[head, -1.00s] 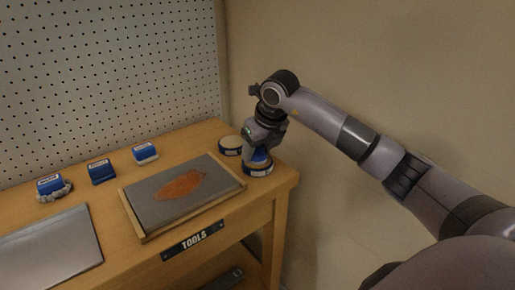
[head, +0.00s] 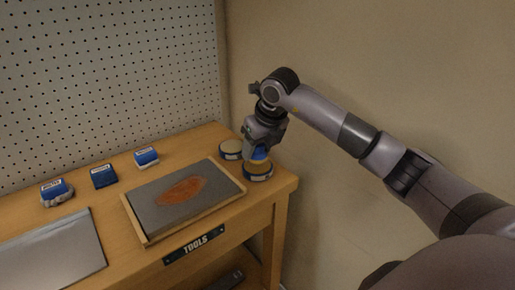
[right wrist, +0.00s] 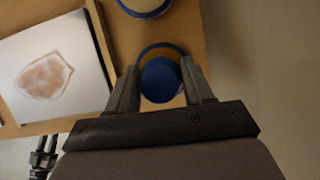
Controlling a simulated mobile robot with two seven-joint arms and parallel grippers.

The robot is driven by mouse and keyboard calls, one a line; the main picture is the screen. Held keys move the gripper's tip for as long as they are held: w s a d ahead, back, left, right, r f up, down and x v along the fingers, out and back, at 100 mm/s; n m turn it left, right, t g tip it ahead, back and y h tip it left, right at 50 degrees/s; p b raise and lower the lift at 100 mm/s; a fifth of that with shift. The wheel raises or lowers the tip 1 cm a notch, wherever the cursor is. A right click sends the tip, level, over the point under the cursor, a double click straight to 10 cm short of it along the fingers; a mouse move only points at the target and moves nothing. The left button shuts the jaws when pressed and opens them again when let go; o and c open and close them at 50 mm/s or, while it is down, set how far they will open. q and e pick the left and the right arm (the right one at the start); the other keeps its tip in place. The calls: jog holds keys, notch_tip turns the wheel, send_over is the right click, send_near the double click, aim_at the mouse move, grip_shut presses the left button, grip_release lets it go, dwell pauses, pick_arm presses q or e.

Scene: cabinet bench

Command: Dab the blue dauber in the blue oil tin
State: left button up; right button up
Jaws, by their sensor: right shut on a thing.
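My right gripper (head: 260,148) is shut on the blue dauber (head: 259,154) at the right end of the bench. In the right wrist view the dauber's round blue top (right wrist: 162,80) sits between the two fingers. The dauber is over the near tin (head: 257,174), which has a pale top and a dark band. The tin's blue rim (right wrist: 163,46) shows behind the dauber in the right wrist view. Whether the dauber's tip touches the tin's contents is hidden. A second tin (head: 231,149) stands just behind and left. My left gripper is out of view.
A wood-framed tray holds a grey plate (head: 160,210) with a rusty patch, left of the tins. Three blue-topped items (head: 56,189), (head: 103,177), (head: 146,156) stand along the back. A metal sheet (head: 50,255) lies at left. A pegboard (head: 100,80) rises behind.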

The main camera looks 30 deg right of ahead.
jog(key=shift+r+p, duration=1.65)
jog(key=shift+r, duration=0.85)
jog(key=shift+s, duration=0.1)
